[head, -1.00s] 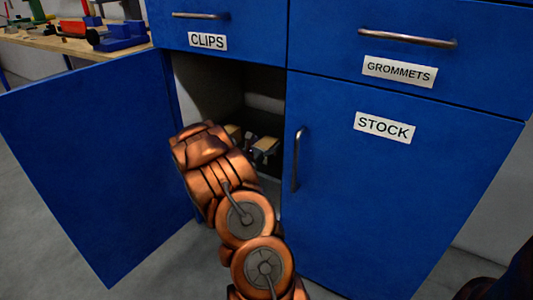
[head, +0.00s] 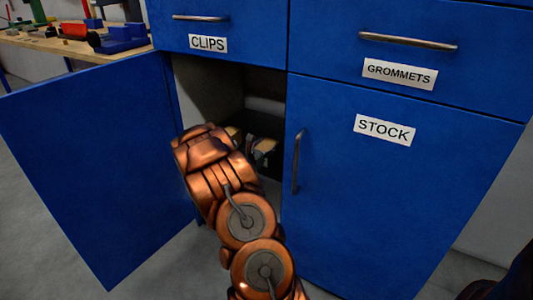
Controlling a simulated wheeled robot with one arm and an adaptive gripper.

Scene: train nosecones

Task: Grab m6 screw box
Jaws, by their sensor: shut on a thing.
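My gripper (head: 250,146) reaches into the open lower-left compartment of the blue cabinet, below the CLIPS drawer. My arm hides much of it, and only its tan-topped finger parts show past the wrist. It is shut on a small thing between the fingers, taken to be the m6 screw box. The box is mostly hidden and dark, so its label and outline cannot be read. It is inside the compartment, in shadow.
The open blue door (head: 100,165) stands out to the left of my arm. The shut STOCK door (head: 385,200), with its upright handle (head: 297,160), borders the opening on the right. The CLIPS drawer (head: 250,35) is above. A workbench (head: 70,48) with tools is at the back left.

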